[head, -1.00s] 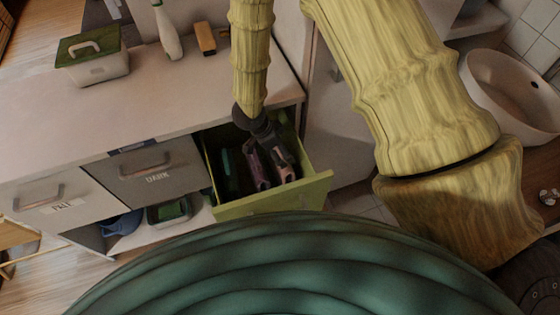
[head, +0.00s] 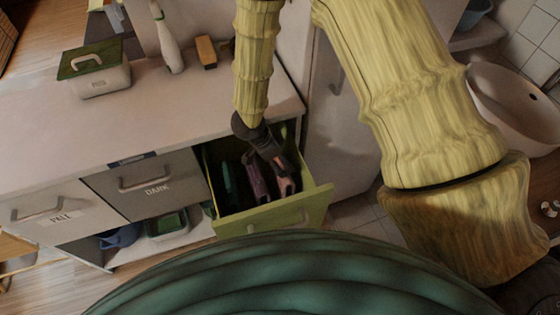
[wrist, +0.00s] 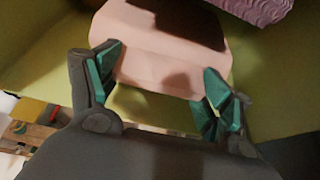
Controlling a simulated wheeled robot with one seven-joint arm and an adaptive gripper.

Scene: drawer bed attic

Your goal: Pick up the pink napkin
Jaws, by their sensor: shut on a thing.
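The pink napkin (wrist: 160,70) is a pale pink folded cloth in the wrist view. It lies between the two teal-padded fingers of my gripper (wrist: 164,62), which is shut on it. In the head view my gripper (head: 280,168) reaches down into the open green drawer (head: 275,217), on its right side. Only a small pale pink patch of the napkin (head: 286,187) shows there, under the fingers. A dark shadow covers part of the napkin in the wrist view.
A mauve textured cloth (head: 255,178) lies left of my gripper in the drawer; it also shows in the wrist view (wrist: 255,8). A dark green item (head: 228,178) is further left. The drawer walls are close around my gripper. A lidded box (head: 95,75) stands on the counter.

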